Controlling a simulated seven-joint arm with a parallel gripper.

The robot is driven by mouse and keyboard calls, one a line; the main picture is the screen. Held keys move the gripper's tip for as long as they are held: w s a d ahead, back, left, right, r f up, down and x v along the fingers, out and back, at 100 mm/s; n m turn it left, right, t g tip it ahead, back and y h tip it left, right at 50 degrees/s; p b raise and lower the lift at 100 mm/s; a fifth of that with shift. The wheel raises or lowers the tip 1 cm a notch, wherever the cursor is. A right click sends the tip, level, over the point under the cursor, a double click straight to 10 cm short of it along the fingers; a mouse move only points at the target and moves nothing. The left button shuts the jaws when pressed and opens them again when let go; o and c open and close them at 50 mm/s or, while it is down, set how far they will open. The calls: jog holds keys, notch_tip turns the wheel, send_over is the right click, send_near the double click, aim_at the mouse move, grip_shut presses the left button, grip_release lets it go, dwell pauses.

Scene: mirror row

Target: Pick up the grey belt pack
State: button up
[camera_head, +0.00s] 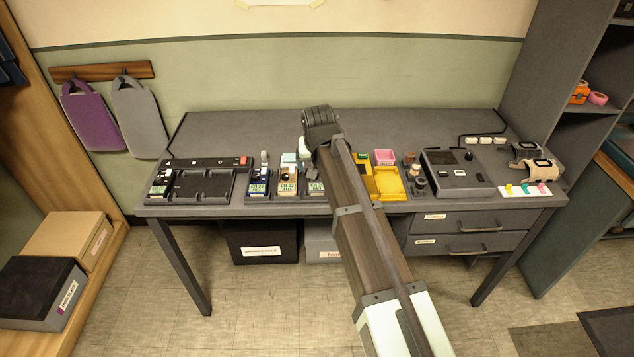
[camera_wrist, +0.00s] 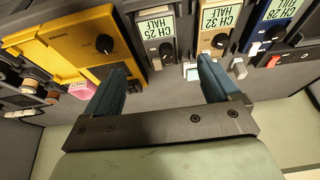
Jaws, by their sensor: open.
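In the head view the grey pack (camera_head: 316,187) is on the desk, partly hidden by my arm. My gripper is mostly hidden there behind the arm.
A tan belt pack (camera_wrist: 214,30) and a dark blue one (camera_wrist: 265,24) stand beside the grey pack. A yellow unit (camera_wrist: 75,45) is on its other side. In the head view a dark dock (camera_head: 203,187) is left, a grey console (camera_head: 456,172) right. The back desktop is clear.

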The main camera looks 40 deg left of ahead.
aim_at(317, 181)
jog(key=shift+x, duration=4.6)
jog(key=shift+s+d+f, duration=0.1)
jog(key=shift+s+d, duration=0.05)
jog(key=shift+s, duration=0.05)
jog(key=c, duration=1.2)
jog(key=shift+c, duration=0.2)
notch_tip(317, 181, up, 9)
jog(key=s+a+f, duration=0.1)
jog(key=s+a, duration=2.1)
jog(key=shift+f, duration=0.3)
